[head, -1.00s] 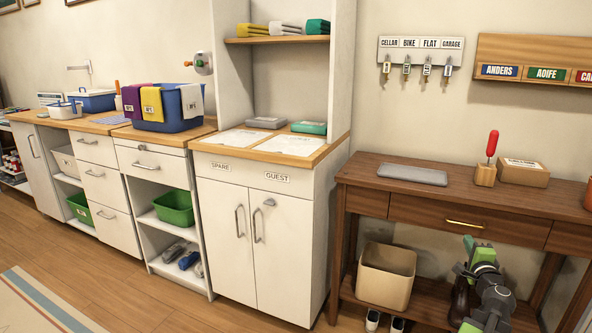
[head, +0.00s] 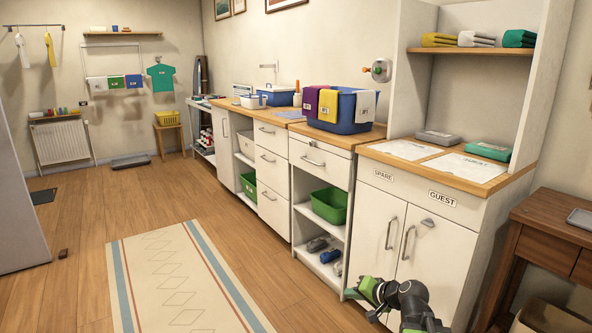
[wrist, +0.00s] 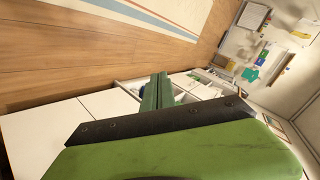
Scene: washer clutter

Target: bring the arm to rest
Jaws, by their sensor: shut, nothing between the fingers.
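My gripper (head: 368,290) shows at the bottom of the head view, in front of the white cabinet (head: 385,232) with the SPARE and GUEST labels. In the wrist view its green fingers (wrist: 157,92) are together with nothing between them. The arm is folded low, with its dark joints and green parts near the bottom edge. The lower part of the arm is cut off by the frame.
A patterned rug (head: 180,280) lies on the wooden floor left of the cabinets. A brown wooden table (head: 545,225) stands at the right. Open shelves with a green bin (head: 329,205) are close behind the gripper. The floor at left is mostly clear.

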